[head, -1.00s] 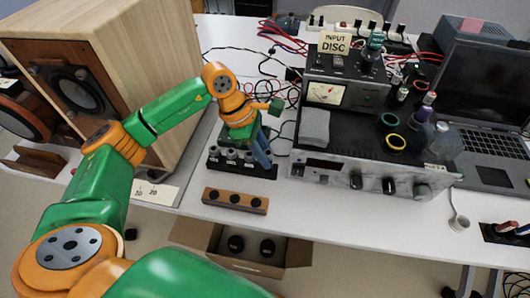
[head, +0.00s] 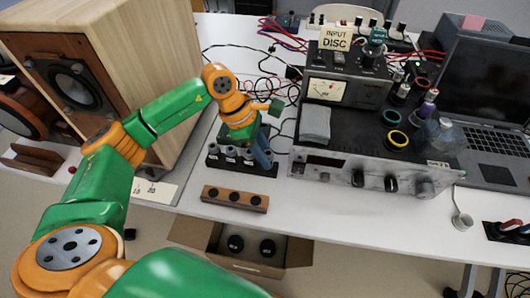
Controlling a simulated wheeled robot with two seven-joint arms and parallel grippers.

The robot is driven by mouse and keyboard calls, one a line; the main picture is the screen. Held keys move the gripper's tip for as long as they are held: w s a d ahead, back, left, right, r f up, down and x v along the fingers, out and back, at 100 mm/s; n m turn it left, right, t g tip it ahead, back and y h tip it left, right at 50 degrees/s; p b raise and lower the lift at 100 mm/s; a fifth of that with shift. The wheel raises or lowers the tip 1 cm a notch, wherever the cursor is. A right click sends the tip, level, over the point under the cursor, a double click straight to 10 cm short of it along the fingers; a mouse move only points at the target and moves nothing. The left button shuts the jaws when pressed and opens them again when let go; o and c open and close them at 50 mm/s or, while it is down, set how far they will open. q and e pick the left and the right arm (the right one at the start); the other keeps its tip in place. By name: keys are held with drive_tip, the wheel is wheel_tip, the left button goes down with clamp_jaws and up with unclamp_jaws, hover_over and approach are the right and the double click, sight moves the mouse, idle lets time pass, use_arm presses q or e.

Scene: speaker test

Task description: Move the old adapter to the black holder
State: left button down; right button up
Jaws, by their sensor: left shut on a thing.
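A black holder (head: 240,171) stands on the white table, with several grey-topped adapters (head: 231,152) upright in a row. My left gripper (head: 264,160) points down at the right end of this row. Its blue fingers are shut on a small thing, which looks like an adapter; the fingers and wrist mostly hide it. I cannot tell whether it is seated in the holder or just above it. Which adapter is the old one cannot be told apart. My right gripper is not in view.
A wooden block (head: 234,199) with round black holes lies in front. A large wooden speaker (head: 140,60) stands left, a black-topped amplifier (head: 360,160) right, a laptop (head: 490,100) far right. Cables run behind. An open cardboard box (head: 290,252) is below the table edge.

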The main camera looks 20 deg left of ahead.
use_arm(q)
drive_tip(key=shift+f, duration=0.35)
drive_tip(key=c, duration=0.6)
unclamp_jaws()
drive_tip(key=shift+r, duration=0.1)
drive_tip(key=shift+r+p, duration=2.65)
drive_tip(key=shift+r, duration=1.1)
drive_tip(key=shift+f, duration=0.1)
